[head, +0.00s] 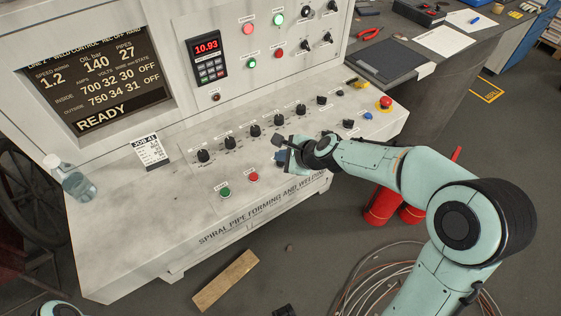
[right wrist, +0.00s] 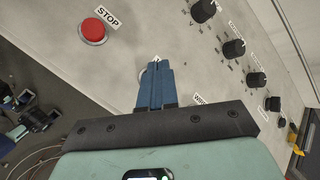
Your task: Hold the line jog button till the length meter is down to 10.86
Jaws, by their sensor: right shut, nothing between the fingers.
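The length meter (head: 207,47) on the upright panel reads 10.93 in red digits. My right gripper (head: 281,157) is shut and empty, its blue fingers pointing down at the sloped console. In the right wrist view the closed fingertips (right wrist: 154,68) reach a spot on the panel right of the red STOP button (right wrist: 93,31). A pale ring and a bit of label show beside the tips; the jog button itself is hidden there, and I cannot tell whether it is pressed. My left gripper is out of view.
A green button (head: 225,192) and several black knobs (head: 253,131) stand near my right gripper. A red emergency button (head: 385,103) is at the console's right end. The screen (head: 97,80) says READY.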

